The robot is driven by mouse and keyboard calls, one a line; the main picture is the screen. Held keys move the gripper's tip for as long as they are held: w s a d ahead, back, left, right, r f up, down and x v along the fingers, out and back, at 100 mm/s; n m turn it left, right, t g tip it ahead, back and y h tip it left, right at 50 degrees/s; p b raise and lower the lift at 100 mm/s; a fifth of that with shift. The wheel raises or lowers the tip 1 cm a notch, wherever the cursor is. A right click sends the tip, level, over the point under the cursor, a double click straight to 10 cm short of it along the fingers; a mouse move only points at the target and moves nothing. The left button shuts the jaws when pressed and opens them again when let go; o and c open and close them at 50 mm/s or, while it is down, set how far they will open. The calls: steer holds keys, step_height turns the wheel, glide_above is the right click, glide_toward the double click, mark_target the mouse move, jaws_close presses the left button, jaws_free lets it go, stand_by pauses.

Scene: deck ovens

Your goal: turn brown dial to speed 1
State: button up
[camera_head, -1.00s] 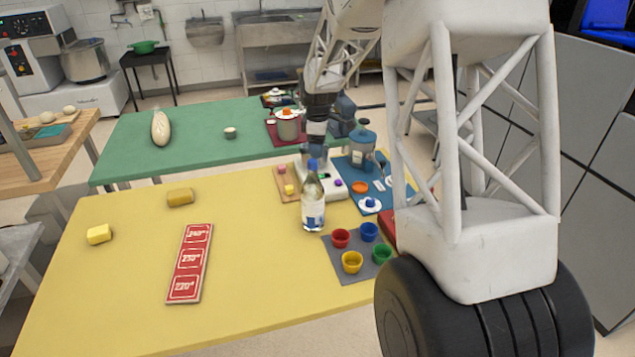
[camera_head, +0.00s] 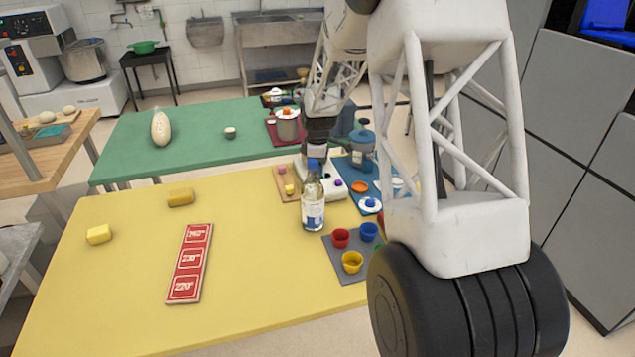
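I cannot make out a brown dial in this view; the bottle and my arm cover part of this area. My gripper (camera_head: 315,156) points down just above the white device, behind the bottle cap. Its fingers are too small and hidden to tell whether they are open or touching anything.
A wooden board (camera_head: 284,194) with small blocks lies left of the bottle. Red (camera_head: 341,238), blue and yellow cups stand on a grey mat in front. A blue-grey pot (camera_head: 361,143) stands behind, right of my gripper.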

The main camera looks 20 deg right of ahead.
steer(key=shift+f, duration=3.2)
steer(key=c, duration=0.9)
